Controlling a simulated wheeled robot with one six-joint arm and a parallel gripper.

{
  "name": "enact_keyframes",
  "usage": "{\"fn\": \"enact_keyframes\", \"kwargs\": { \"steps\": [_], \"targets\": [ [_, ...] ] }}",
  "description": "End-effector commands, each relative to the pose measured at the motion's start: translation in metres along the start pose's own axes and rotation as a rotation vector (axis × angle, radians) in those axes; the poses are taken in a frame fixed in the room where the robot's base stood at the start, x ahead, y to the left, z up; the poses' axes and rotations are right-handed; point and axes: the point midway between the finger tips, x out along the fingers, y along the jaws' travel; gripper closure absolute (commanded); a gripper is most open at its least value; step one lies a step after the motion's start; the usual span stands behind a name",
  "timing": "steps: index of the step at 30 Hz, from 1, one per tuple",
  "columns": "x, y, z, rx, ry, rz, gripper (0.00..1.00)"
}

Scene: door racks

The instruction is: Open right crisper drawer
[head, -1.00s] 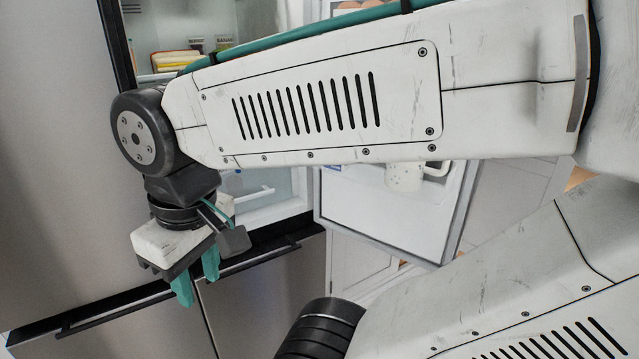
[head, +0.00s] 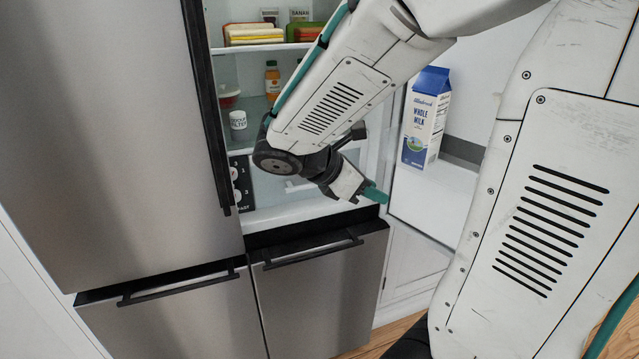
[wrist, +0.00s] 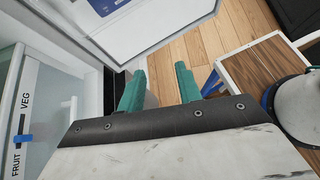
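The right crisper drawer (wrist: 50,75) shows at the left of the wrist view, with a FRUIT/VEG slider strip (wrist: 21,120) and a pale handle (wrist: 70,110). In the head view, part of a white drawer handle (head: 297,186) shows low in the fridge, mostly hidden behind my arm. The drawer looks shut. My gripper (head: 372,194) is at the fridge's lower opening, pointing right. In the wrist view its two teal fingers (wrist: 160,74) are apart with nothing between them. The handle is left of the fingers, and they do not touch it.
The right fridge door stands open, with a milk carton (head: 426,118) on its shelf. The left fridge door (head: 110,150) is shut. Freezer handles (head: 312,252) stick out below. The wrist view shows wood floor (wrist: 235,30) and a wood-topped stool (wrist: 262,75) at right.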

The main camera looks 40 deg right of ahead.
Motion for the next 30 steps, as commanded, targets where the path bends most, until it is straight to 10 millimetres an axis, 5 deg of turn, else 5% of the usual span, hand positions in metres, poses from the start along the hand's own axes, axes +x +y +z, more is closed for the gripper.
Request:
{"fn": "enact_keyframes", "kwargs": {
  "steps": [8,15,22,30],
  "targets": [
    [0.025,0.115,-0.033,-0.842,-0.508,0.092,0.65],
    [0.033,0.191,-0.107,-1.429,-0.898,0.121,0.65],
    [0.035,0.215,-0.148,-1.656,-1.075,0.127,0.65],
    [0.054,0.239,-0.138,-1.675,-1.090,0.125,0.65]
  ]
}}
